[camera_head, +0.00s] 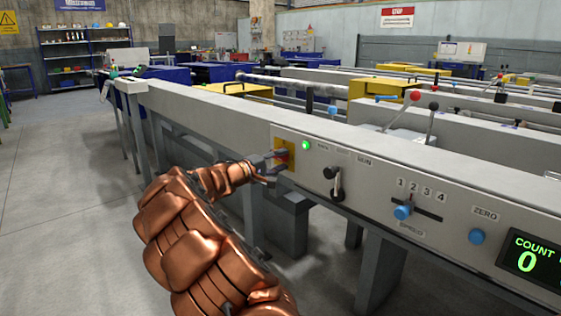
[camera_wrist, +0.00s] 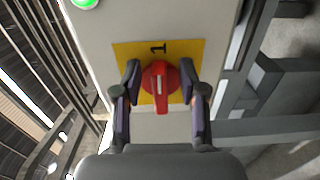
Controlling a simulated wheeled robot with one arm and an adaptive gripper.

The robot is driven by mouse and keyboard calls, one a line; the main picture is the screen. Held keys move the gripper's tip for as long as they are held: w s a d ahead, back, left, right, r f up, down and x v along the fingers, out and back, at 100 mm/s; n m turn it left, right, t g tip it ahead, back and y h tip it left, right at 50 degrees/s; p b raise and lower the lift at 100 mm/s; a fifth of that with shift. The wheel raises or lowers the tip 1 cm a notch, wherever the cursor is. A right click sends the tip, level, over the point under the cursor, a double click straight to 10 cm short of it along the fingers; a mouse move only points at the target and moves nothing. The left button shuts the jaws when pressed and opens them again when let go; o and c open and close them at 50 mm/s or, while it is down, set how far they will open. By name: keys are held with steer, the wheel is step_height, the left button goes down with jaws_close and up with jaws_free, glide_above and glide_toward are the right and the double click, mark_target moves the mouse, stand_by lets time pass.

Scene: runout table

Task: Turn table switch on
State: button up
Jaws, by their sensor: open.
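The table switch is a red rotary knob (camera_wrist: 159,80) on a yellow plate (camera_wrist: 123,50) on the table's front panel. In the wrist view its handle and white line run vertically, lined up with a "1" mark above it. A green lamp (camera_head: 306,145) beside the switch is lit. My gripper (camera_wrist: 160,72) is open, with one finger on each side of the knob. I cannot tell whether the fingers touch it. In the head view my gripper (camera_head: 271,164) is at the yellow plate (camera_head: 290,164) and partly hides the knob.
Right of the switch are a black lever (camera_head: 336,184), a blue speed slider (camera_head: 402,212), a blue zero button (camera_head: 477,236) and a counter display (camera_head: 527,262) showing 0. Grey legs stand under the table. The floor (camera_head: 70,170) at left is clear.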

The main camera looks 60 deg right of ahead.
steer(key=v, duration=1.1)
steer(key=shift+a, duration=0.35)
steer(key=shift+w, duration=0.1)
steer(key=s+a+r+m+y+p, duration=0.1)
steer(key=s+a+r+y+p, duration=0.2)
steer(key=s+a+r+p, duration=0.35)
steer(key=s+a+r+m+y+p, duration=0.1)
steer(key=s+a+r+y+p, duration=0.25)
steer(key=s+r+p, duration=0.65)
steer(key=s+a+r+n+t+y+p, duration=0.1)
steer(key=s+a+r+y+p, duration=0.2)
steer(key=a+p, duration=0.6)
steer(key=s+a+r+n+t+y+p, duration=0.1)
steer(key=s+a+r+y+p, duration=0.3)
steer(key=a+p, duration=0.6)
steer(key=s+a+r+n+t+y+p, duration=0.1)
steer(key=s+a+r+n+y+p, duration=0.2)
steer(key=a+p, duration=0.6)
steer(key=a+r+y, duration=0.1)
steer(key=a+r, duration=0.1)
steer(key=a, duration=0.4)
steer(key=shift+s+r+p, duration=0.3)
steer(key=shift+p, duration=0.05)
steer(key=shift+d, duration=0.15)
